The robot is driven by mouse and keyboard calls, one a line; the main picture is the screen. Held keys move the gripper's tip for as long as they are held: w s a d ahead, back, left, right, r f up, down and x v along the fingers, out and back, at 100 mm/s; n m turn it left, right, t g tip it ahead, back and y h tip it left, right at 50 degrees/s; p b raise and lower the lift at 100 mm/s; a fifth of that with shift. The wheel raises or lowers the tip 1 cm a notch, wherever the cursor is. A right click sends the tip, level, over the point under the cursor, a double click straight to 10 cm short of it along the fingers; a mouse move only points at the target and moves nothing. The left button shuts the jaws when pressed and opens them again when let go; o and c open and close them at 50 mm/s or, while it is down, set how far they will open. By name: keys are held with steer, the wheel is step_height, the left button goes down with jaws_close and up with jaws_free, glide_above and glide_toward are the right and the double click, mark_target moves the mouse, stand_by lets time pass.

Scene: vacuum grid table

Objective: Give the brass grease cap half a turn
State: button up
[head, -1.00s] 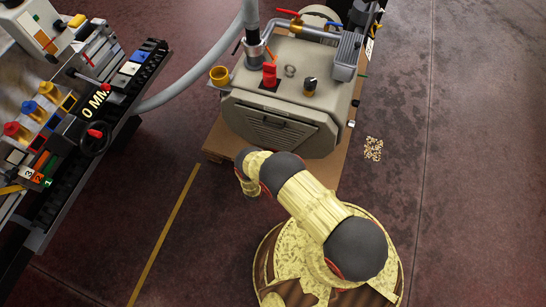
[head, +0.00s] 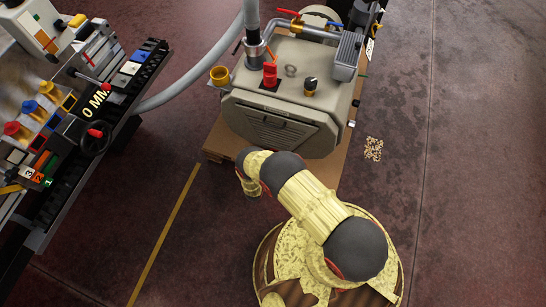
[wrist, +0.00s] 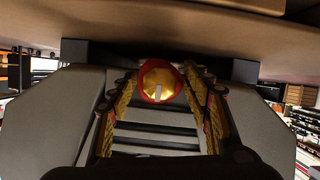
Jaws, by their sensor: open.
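The brass grease cap (wrist: 162,78) shows in the wrist view as a shiny gold dome with a red ring around it and a pale mark at its lower middle. My gripper (wrist: 160,92) is open, with one gold-patterned finger at each side of the picture's middle. The cap appears in the gap near the fingertips; I cannot tell whether either finger touches it. In the head view my gripper and this cap are hidden beneath my arm and the machine's front.
The grey pump machine (head: 285,100) stands on a brown base board (head: 222,143). A brass cup (head: 220,76) sticks out at its left. A control bench (head: 75,110) stands at the left, with a grey hose (head: 190,85) between. Floor at right is mostly clear.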

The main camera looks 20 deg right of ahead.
steer(key=shift+s, duration=0.1)
steer(key=v, duration=1.1)
steer(key=shift+s+a, duration=0.25)
steer(key=shift+r, duration=0.15)
